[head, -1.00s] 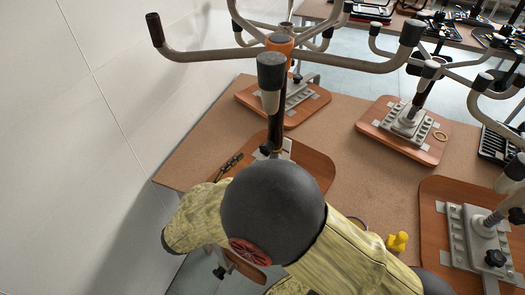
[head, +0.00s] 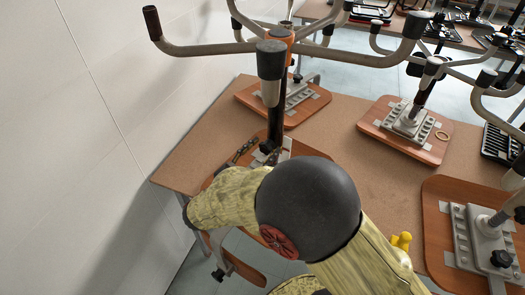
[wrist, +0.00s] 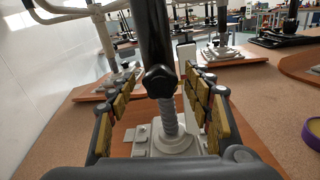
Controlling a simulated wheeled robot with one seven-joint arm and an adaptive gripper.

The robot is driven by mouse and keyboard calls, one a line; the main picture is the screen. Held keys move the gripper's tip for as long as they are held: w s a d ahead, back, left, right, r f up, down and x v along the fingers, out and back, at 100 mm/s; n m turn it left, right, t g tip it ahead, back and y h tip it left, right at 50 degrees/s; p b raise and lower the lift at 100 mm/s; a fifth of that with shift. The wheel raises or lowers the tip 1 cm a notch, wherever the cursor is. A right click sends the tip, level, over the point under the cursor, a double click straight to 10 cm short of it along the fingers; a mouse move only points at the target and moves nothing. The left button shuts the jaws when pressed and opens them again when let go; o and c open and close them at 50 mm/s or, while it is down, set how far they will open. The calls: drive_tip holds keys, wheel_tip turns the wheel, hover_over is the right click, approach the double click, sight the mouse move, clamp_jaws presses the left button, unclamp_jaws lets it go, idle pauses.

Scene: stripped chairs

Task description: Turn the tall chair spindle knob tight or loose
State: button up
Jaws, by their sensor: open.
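The spindle knob (wrist: 160,80) is black and lobed, in the middle of the wrist view. It sits low on a dark upright tube (wrist: 153,35), above a grey ribbed sleeve (wrist: 168,118). In the head view the tall chair spindle (head: 274,118) rises under an orange hub, its foot partly behind my arm. My gripper (wrist: 161,76) is open, its yellow-padded fingers to the left and right of the spindle. The knob lies between the fingers in the picture, with gaps on both sides. I see no contact.
Upturned chair bases with legs spread upward stand on the brown table (head: 340,150). A second base (head: 408,125) is to the right, a third (head: 485,240) at the right edge. A yellow object (head: 402,241) lies beside my arm. A white wall (head: 70,150) bounds the left.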

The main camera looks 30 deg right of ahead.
drive_tip(key=shift+c, duration=0.8)
drive_tip(key=c, duration=1)
drive_tip(key=shift+r+n+p, duration=0.15)
drive_tip(key=shift+n+p, duration=0.15)
drive_tip(key=shift+p, duration=0.45)
drive_tip(key=n+p, duration=0.1)
drive_tip(key=p, duration=0.2)
drive_tip(key=shift+r+n+p, duration=0.15)
drive_tip(key=shift+n+p, duration=0.15)
drive_tip(key=shift+p, duration=0.05)
drive_tip(key=n+p, duration=0.4)
drive_tip(key=p, duration=0.3)
drive_tip(key=shift+w+p, duration=0.1)
drive_tip(key=shift+p, duration=0.25)
drive_tip(key=n+p, duration=0.3)
drive_tip(key=p, duration=0.1)
drive_tip(key=shift+w+f+n+p, duration=0.1)
drive_tip(key=shift+f+n+p, duration=0.2)
drive_tip(key=shift+n+p, duration=0.85)
drive_tip(key=shift+a+f+p, duration=0.1)
drive_tip(key=shift+p, duration=0.2)
